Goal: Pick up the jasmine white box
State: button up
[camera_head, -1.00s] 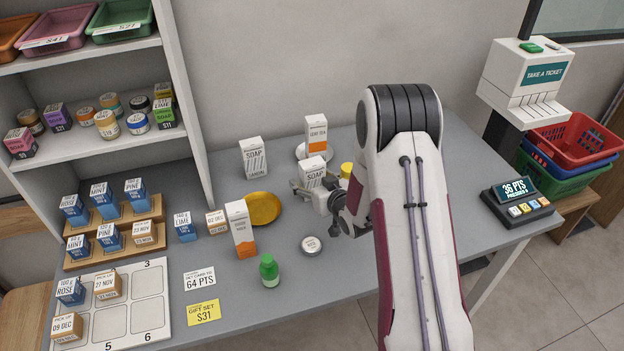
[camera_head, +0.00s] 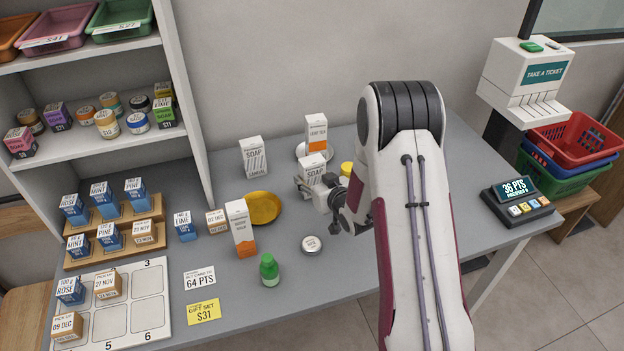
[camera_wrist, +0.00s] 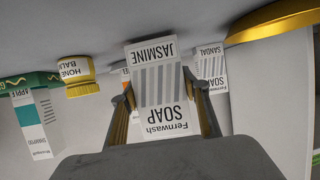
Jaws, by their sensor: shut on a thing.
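The jasmine white box (camera_wrist: 158,85) is a white soap carton with grey stripes and the words JASMINE SOAP, upside down in the wrist view. It also shows in the head view (camera_head: 313,168), left of my wrist. My gripper (camera_wrist: 160,105) is shut on it, one finger on each side. In the head view my gripper (camera_head: 318,188) is partly hidden behind my own arm. I cannot tell whether the box is clear of the counter.
A similar sandal soap box (camera_wrist: 210,68) stands nearby, also in the head view (camera_head: 253,157). A white-and-orange box (camera_head: 316,132) stands behind on a white dish. A yellow dish (camera_head: 263,208), a round tin (camera_head: 311,245) and a yellow-lidded jar (camera_wrist: 77,78) are close.

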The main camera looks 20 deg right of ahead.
aim_at(312, 160)
jog(key=shift+r, duration=4.65)
